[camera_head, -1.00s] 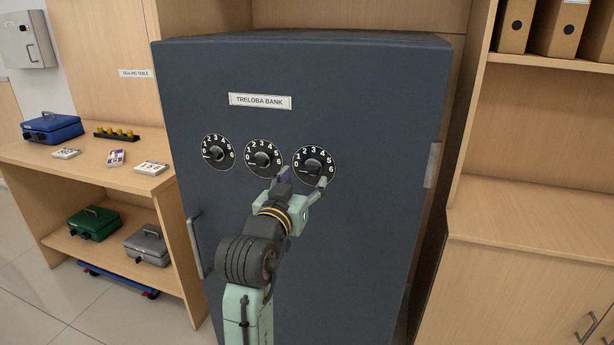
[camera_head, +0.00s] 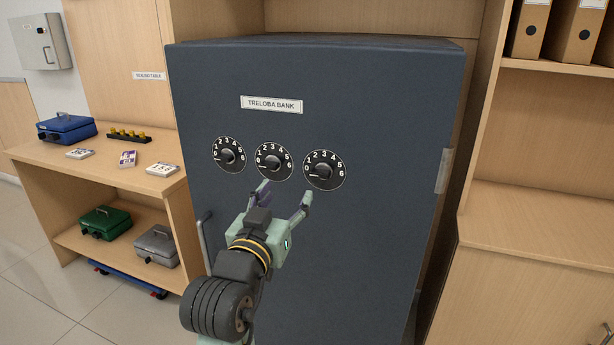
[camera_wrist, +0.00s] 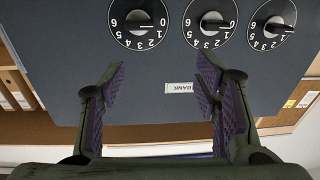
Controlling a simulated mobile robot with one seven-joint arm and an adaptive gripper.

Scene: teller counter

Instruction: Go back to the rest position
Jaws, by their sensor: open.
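My gripper (camera_head: 285,196) is open and empty in front of the dark blue safe (camera_head: 320,265), just below its dials. In the wrist view my gripper (camera_wrist: 160,88) shows both fingers spread with nothing between them. The safe door carries a left dial (camera_head: 228,155), a middle dial (camera_head: 273,161) and a right dial (camera_head: 324,170). The fingertips look apart from the dials. The wrist view shows the dials upside down, along its top edge.
A wooden table (camera_head: 95,160) at left holds a blue cash box (camera_head: 66,128) and cards, with green (camera_head: 104,223) and grey (camera_head: 157,246) boxes below. The safe's handle (camera_head: 205,237) stands out at its left. A wooden cabinet (camera_head: 530,215) is at right.

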